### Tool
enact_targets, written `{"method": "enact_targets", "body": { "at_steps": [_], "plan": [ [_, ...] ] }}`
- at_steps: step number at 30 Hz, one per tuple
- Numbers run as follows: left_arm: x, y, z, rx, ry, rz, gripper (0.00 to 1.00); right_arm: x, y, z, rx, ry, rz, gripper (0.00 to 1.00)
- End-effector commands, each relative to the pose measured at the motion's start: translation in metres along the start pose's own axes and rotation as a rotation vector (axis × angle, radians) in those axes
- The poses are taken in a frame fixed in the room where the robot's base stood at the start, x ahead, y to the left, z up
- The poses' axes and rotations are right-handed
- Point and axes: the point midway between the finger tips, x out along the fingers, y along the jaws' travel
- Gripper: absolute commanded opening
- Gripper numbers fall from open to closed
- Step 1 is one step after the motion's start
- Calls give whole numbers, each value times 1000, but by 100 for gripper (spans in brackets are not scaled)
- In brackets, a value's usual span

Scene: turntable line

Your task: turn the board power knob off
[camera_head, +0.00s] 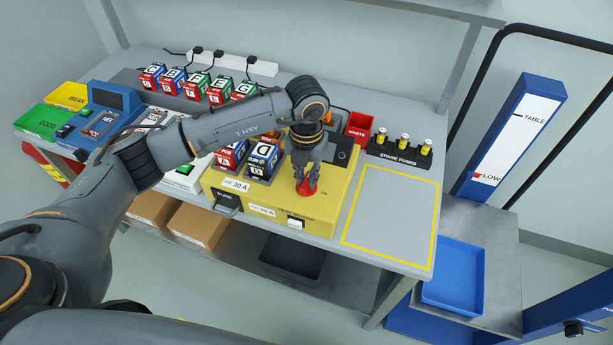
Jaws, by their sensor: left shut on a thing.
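The yellow test board (345,193) sits on the bench and carries several labelled modules, a "30 A" label and a small white switch (296,224) on its front. A round red knob (307,189) is on its top near the front. My left gripper (307,183) points down over the red knob with its fingers shut on it. The fingers hide part of the knob, so I cannot read its setting. A black part with a round top (343,154) stands behind, to the right. My right gripper is not in view.
A red bin (358,128) and a spare fuses rack (400,150) stand behind the board. A yellow-outlined bench area (390,220) to the right is empty. A blue tray (454,278) lies on a lower table at the right. Labelled modules (198,84) line the back.

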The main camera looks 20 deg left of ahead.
Motion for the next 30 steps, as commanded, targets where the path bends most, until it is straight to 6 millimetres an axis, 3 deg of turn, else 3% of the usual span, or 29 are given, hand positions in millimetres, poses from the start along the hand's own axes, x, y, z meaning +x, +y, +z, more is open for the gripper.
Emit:
{"method": "enact_targets", "body": {
  "at_steps": [15,16,19,30],
  "plan": [
    [0,0,0,-21,1,0,0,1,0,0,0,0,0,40],
    [0,0,0,-21,0,0,20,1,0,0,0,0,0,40],
    [0,0,0,-20,0,0,39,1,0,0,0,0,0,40],
    [-5,0,0,-18,-2,0,39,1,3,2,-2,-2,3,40]
  ]
}}
